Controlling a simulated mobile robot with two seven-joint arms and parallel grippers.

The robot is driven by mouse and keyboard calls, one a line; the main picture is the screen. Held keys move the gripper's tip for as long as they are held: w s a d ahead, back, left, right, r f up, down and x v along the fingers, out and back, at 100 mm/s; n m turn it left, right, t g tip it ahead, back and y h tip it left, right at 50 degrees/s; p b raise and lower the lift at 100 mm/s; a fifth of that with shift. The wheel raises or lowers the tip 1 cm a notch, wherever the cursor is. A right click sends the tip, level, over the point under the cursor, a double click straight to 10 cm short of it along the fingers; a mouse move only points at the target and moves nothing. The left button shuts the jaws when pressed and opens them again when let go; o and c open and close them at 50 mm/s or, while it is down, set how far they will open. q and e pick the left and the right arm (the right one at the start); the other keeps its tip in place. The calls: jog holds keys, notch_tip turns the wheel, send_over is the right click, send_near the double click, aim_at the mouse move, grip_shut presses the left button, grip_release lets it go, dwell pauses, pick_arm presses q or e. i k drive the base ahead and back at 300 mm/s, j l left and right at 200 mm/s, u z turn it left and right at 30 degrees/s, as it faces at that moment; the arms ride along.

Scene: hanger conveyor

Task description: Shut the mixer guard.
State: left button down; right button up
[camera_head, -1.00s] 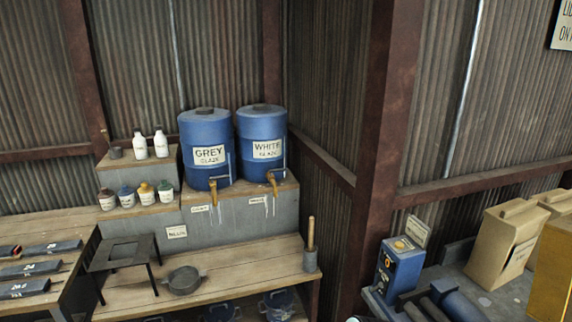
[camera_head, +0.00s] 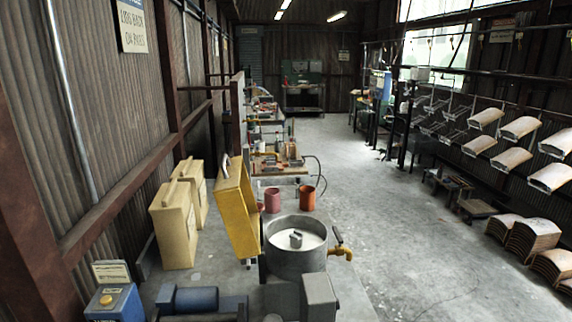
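The mixer is a grey metal pot (camera_head: 298,263) on the bench at the lower middle, holding white liquid with a grey hub in its centre. The yellow mixer guard (camera_head: 235,212) stands raised and slightly tilted at the pot's left side, leaving the pot's top uncovered. A handle shows at the guard's upper left edge. A brass tap (camera_head: 341,248) sticks out from the pot's right side. Neither of my grippers is in view.
A blue control box (camera_head: 115,304) with a yellow button is at the lower left. Tan boxes (camera_head: 174,226) stand left of the guard. Reddish cups (camera_head: 305,197) stand behind the pot. Open concrete floor (camera_head: 400,235) lies to the right.

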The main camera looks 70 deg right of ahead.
aim_at(234, 197)
jog(key=z, duration=1.8)
